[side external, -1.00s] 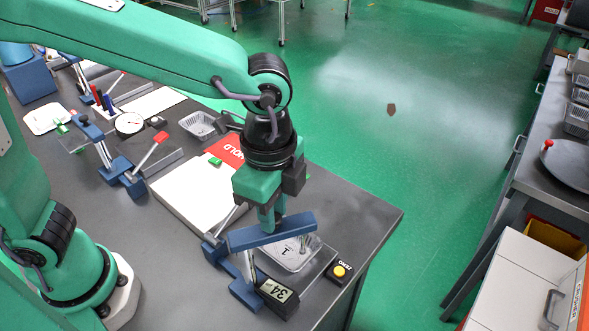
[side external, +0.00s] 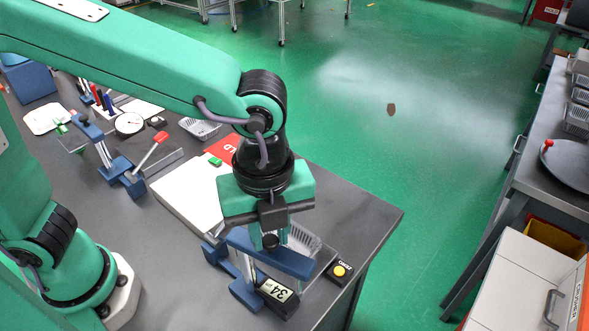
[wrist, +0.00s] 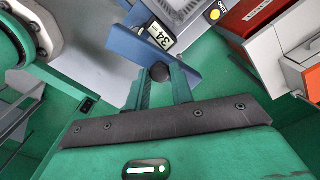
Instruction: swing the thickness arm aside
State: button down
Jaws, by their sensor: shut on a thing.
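The thickness arm (side external: 292,262) is a blue bar on a blue stand at the front right of the bench. It slopes down to the right in the side view and also shows in the wrist view (wrist: 128,44). My gripper (wrist: 160,76) is shut on the dark round knob (wrist: 160,71) on the bar; the knob also shows in the side view (side external: 270,241). A foil tray (side external: 303,240) lies behind the bar, partly hidden by it and my gripper. A small display reading 34 (side external: 277,291) sits at the stand's foot.
A yellow ZERO button box (side external: 340,271) stands right of the gauge, close to the bench edge. A white board (side external: 185,198) with a red HOLD card (side external: 222,150) lies to the left. Another blue fixture with a red-tipped lever (side external: 150,150) stands further left.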

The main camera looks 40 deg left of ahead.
aim_at(269, 241)
jog(key=shift+s+m, duration=0.2)
jog(key=shift+m, duration=0.1)
jog(key=c, duration=1.2)
grip_release()
jog(key=shift+r, duration=0.15)
jog(key=shift+r, duration=3.8)
jog(key=shift+w+a+n, duration=0.3)
jog(key=shift+a+n, duration=0.1)
jog(key=shift+a, duration=0.15)
jog(key=a+f+n+t, duration=0.3)
jog(key=a+n+t, duration=0.2)
jog(key=a+n, duration=1.9)
jog(key=shift+s+a+t, duration=0.3)
jog(key=shift+s+a, duration=0.15)
jog(key=shift+a, duration=0.3)
